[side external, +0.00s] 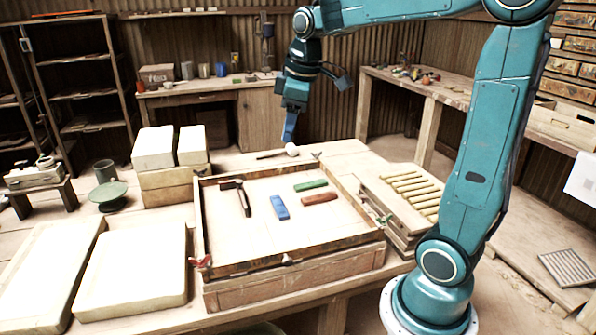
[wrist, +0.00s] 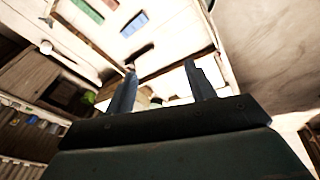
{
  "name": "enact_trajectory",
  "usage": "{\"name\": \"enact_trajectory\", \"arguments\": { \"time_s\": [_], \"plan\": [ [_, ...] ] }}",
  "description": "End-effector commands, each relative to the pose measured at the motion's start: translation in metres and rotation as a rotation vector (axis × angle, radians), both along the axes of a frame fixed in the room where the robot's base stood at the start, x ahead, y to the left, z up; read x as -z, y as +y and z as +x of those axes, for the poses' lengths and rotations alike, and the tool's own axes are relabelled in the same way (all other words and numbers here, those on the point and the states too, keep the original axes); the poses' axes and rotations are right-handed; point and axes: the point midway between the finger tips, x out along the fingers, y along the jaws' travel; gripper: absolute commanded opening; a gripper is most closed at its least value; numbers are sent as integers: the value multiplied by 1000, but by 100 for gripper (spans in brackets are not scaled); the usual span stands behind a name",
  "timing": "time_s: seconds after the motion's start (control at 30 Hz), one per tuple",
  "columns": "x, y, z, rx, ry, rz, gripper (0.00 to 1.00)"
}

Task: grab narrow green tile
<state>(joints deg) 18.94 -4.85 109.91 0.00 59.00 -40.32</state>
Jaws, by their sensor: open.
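The narrow green tile (side external: 310,186) lies flat in the right back part of a wooden frame (side external: 295,249) with a pale bed. A reddish-brown tile (side external: 320,198) lies just in front of it, and a blue tile (side external: 280,207) lies to its left. In the wrist view the green tile (wrist: 88,11) shows near the top edge, with the blue tile (wrist: 134,24) to its right. My gripper (side external: 289,138) is above the back edge of the bench, behind the frame and apart from the tiles. In the wrist view its two fingers (wrist: 160,72) are spread with nothing gripped.
A dark hammer-like tool (side external: 240,196) lies at the left in the frame. Pale slabs (side external: 136,264) lie left of the frame, and a slatted rack (side external: 408,188) stands right. The bed's front is clear.

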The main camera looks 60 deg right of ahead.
Motion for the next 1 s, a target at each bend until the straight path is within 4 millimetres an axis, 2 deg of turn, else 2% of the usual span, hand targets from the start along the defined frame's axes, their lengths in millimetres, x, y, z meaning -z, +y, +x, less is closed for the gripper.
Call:
{"name": "enact_trajectory", "arguments": {
  "time_s": [0.2, 0.5, 0.73, 1.0],
  "plan": [
    [15, -48, 35, -80, 67, -19, 55],
    [49, -121, 68, -201, 149, -25, 55],
    [85, -180, 82, -297, 205, -16, 55],
    [136, -246, 84, -410, 257, 8, 55]
  ]
}}
